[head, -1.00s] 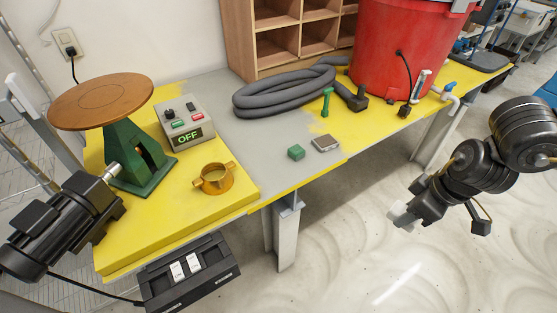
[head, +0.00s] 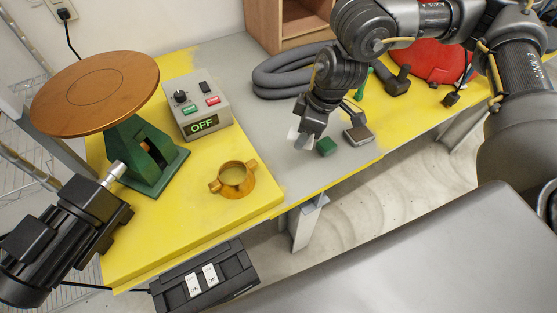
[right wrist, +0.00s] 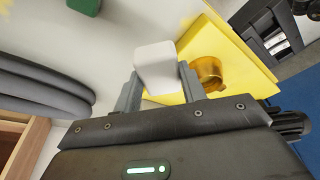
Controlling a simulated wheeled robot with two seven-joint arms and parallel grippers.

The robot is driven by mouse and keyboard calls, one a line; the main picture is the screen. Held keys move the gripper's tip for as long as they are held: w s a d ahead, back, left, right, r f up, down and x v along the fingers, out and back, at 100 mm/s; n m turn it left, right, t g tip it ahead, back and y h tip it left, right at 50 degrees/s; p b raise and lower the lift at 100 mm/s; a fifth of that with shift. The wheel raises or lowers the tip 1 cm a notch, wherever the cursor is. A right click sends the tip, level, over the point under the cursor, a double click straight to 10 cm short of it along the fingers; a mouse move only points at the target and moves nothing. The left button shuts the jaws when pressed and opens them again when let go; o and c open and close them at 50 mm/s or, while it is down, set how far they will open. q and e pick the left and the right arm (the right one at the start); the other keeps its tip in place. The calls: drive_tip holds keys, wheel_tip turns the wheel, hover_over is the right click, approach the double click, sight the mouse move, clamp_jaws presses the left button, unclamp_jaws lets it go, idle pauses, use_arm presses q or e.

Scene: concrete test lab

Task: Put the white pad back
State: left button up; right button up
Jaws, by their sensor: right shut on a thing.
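The white pad (right wrist: 155,62) is a small rounded block between the two fingers of my right gripper (right wrist: 158,84), which is shut on it. In the head view my right gripper (head: 304,139) hangs over the grey part of the bench, with the white pad (head: 293,135) partly hidden by its fingers. A green pad (head: 326,146) lies on the bench just right of it. Whether the white pad touches the bench is unclear. My left gripper is not in view.
A grey hose coil (head: 275,75) is behind. An orange ring with lugs (head: 233,179), a control box reading OFF (head: 197,105) and a round-topped green stand (head: 140,150) are left.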

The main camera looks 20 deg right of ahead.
drive_tip(key=s+a+f+n+g+p, duration=0.15)
drive_tip(key=s+a+n+p, duration=0.3)
drive_tip(key=s+a, duration=0.45)
hover_over(294, 169)
drive_tip(key=shift+t+y, duration=0.25)
drive_tip(key=shift+y, duration=0.05)
drive_tip(key=f, duration=0.6)
drive_tip(key=f+b, duration=0.1)
drive_tip(key=f, duration=0.3)
drive_tip(key=shift+s+d, duration=0.3)
drive_tip(key=shift+d, duration=0.1)
drive_tip(key=shift+w+d+f, duration=0.1)
drive_tip(key=shift+d+f, duration=0.05)
drive_tip(key=shift+f, duration=0.05)
drive_tip(key=shift+w+f, duration=0.1)
drive_tip(key=shift+f, duration=1.45)
drive_tip(key=o, duration=0.9)
drive_tip(key=shift+f, duration=0.1)
drive_tip(key=shift+o, duration=0.2)
